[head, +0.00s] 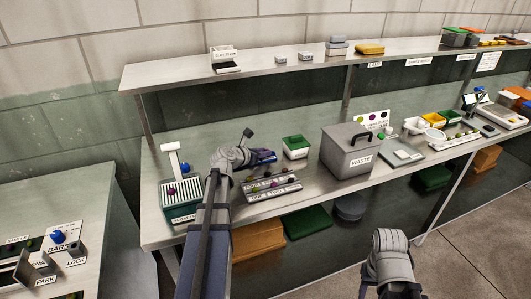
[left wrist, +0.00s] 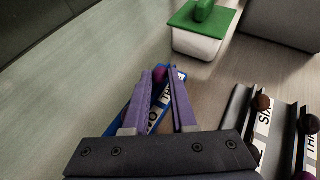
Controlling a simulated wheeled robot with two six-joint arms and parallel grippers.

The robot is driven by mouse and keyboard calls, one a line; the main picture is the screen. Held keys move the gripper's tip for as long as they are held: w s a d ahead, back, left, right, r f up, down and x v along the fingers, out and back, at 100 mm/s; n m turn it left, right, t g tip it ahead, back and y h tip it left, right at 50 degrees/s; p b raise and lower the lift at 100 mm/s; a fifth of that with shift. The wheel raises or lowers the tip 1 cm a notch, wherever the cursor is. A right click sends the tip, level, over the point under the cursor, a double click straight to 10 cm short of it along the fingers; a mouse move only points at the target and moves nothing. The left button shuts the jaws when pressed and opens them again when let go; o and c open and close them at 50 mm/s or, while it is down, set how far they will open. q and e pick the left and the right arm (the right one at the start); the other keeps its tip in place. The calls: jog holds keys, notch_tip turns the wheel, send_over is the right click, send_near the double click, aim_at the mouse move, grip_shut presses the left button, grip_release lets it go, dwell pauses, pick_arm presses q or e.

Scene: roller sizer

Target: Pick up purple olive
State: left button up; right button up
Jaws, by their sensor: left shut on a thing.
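A purple olive (left wrist: 160,73) shows between the fingertips of my left gripper (left wrist: 161,80) in the left wrist view. The gripper is shut on it, over a blue-edged strip (left wrist: 154,118) with a white label. The fingers hide part of this strip. In the head view my left arm reaches over the bench from the front, and its gripper is hard to make out. Labelled rails (head: 272,190) with small dark balls lie just right of the arm. Of my right arm only a link shows at the bottom right; its gripper is out of frame.
A white tub with a green lid (left wrist: 200,38) stands beyond the gripper. A grey WASTE bin (head: 345,152) stands farther right. A green box with a white slotted top (head: 182,200) stands left of the arm. A shelf (head: 290,68) runs above the bench.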

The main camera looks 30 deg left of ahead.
pick_arm(q)
notch_tip(320, 180, up, 10)
jog(key=p, duration=1)
jog(key=shift+s, duration=0.1)
